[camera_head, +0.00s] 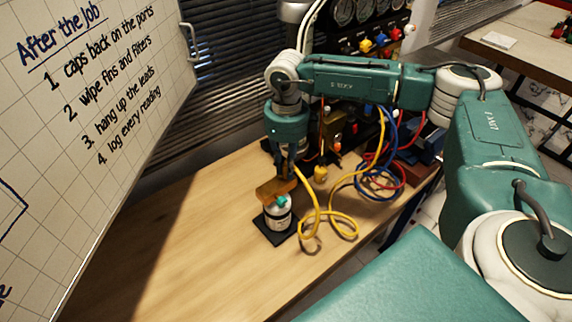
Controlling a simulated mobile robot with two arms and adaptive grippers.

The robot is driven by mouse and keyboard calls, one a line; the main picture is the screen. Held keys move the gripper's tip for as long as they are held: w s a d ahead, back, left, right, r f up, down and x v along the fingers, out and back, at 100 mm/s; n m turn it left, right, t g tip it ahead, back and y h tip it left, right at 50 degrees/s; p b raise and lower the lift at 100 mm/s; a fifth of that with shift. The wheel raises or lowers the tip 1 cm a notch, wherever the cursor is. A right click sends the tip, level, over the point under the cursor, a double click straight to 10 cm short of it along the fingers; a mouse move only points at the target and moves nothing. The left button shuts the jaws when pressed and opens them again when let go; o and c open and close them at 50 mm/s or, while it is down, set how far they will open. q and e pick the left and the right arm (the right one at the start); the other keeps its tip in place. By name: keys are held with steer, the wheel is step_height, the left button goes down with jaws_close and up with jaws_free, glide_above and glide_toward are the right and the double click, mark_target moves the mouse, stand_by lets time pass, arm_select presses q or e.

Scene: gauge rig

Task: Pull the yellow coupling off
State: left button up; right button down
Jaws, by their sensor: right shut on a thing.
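My right gripper (287,168) points down over the workbench, its fingers closed. The yellow hose (316,205) rises from its loops on the bench to these fingertips, where the yellow coupling at its end is mostly hidden in the grip. Just below the fingertips a tilted orange-brown block (273,189) lies over a small white canister (278,212) with a teal knob. I cannot tell whether the coupling is still seated on anything. My left gripper is not in view.
The canister stands on a black pad (268,233) on the wooden bench (195,240). Blue (376,188) and red hoses hang to the right, below the gauge panel (368,20). A small yellow part (320,174) is beside the gripper. A whiteboard (90,110) stands left. The bench's left front is clear.

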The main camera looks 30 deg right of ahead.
steer(key=shift+r, duration=0.1)
steer(key=shift+s+r+p, duration=0.1)
steer(key=shift+r+p, duration=0.2)
steer(key=shift+r, duration=0.2)
steer(key=shift+r+p, duration=1.1)
steer(key=shift+r, duration=0.95)
